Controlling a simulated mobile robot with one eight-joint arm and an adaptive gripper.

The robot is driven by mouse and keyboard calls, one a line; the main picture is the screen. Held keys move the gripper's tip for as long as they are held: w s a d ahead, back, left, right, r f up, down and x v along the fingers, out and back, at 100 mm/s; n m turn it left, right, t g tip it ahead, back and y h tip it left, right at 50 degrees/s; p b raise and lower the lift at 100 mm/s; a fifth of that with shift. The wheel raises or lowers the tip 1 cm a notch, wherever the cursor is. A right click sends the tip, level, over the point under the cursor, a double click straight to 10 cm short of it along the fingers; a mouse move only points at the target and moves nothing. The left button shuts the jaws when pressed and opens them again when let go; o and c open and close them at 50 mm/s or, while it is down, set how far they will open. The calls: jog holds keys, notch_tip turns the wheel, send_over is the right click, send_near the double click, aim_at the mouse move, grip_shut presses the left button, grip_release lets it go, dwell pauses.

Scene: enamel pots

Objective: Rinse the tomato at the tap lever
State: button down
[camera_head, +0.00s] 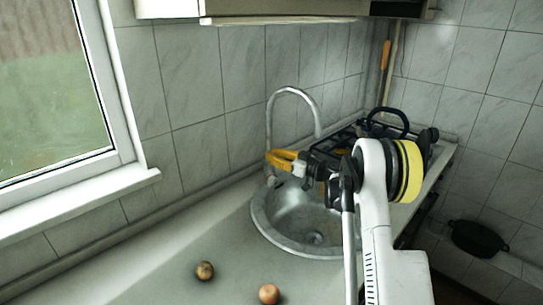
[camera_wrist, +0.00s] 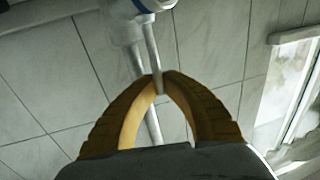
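A small reddish round thing (camera_head: 269,293), which looks like the tomato, lies on the counter at the front of the head view, left of my arm. My gripper (camera_head: 270,157) is at the tap (camera_head: 293,90), beside its upright stem and above the sink's back left rim. In the wrist view the yellow fingertips of my gripper (camera_wrist: 162,79) come together around the thin grey tap lever (camera_wrist: 151,48). The lever runs from the tap body (camera_wrist: 143,5) to the fingertips. The tomato does not show in the wrist view.
A brownish round thing (camera_head: 204,270) lies on the counter left of the tomato. The round metal sink (camera_head: 280,244) is empty where visible. A stove with a dark pot (camera_head: 386,122) stands behind my arm. A window (camera_head: 60,100) is at the left. The left counter is mostly clear.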

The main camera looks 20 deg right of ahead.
jog(key=shift+s+a+f+b, duration=0.1)
jog(key=shift+s+f+b, duration=0.2)
jog(key=shift+b, duration=0.15)
jog(key=shift+s+r+n+t+y, duration=0.2)
jog(key=shift+s+n+t+y, duration=0.1)
jog(key=shift+n+t, duration=0.15)
jog(key=c, duration=1.5)
grip_release()
jog(key=r+v, duration=0.1)
jog(key=v, duration=1.1)
jog(key=shift+f, duration=0.35)
